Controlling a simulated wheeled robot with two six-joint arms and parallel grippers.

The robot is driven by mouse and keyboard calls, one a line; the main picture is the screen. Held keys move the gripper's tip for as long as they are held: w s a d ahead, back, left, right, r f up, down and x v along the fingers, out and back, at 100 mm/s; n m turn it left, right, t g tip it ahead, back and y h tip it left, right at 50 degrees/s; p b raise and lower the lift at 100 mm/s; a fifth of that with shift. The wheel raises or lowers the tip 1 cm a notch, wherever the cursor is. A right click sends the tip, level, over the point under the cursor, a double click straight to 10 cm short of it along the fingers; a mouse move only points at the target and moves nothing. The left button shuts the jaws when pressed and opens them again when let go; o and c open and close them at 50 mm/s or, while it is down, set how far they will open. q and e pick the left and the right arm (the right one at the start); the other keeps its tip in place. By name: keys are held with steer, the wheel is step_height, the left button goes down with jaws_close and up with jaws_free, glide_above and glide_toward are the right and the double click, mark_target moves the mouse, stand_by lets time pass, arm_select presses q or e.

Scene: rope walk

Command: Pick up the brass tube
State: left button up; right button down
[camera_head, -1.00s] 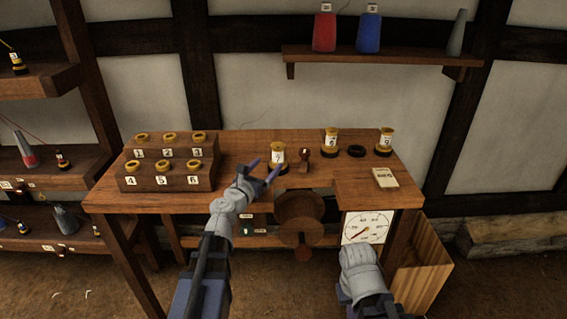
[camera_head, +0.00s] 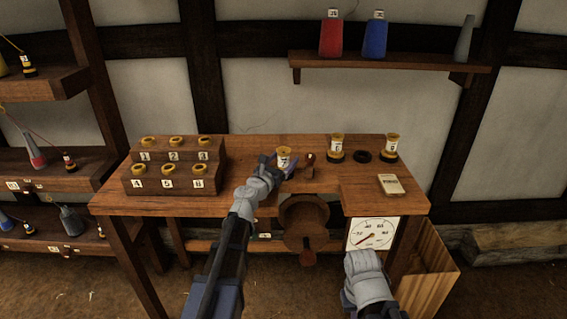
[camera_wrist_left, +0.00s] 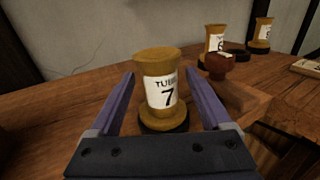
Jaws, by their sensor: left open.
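The brass tube (camera_head: 284,158), labelled 7, stands upright on the bench; it also shows in the left wrist view (camera_wrist_left: 159,86), in a dark round base. My left gripper (camera_head: 278,164) is open, its two purple fingers on either side of the tube. In the left wrist view the fingers (camera_wrist_left: 165,95) flank the tube, with a gap visible on each side. My right arm's grey wrist (camera_head: 366,278) is low in front of the bench; its fingers cannot be made out.
Two more brass tubes (camera_head: 337,146) (camera_head: 392,146) stand at the right, with an empty dark ring (camera_head: 361,156) between them. A wooden knob (camera_head: 308,160) is just right of tube 7. A stepped numbered rack (camera_head: 172,165) stands left. A booklet (camera_head: 390,184) lies right.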

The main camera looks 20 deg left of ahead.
arm_select(q)
jaws_close()
stand_by(0.5)
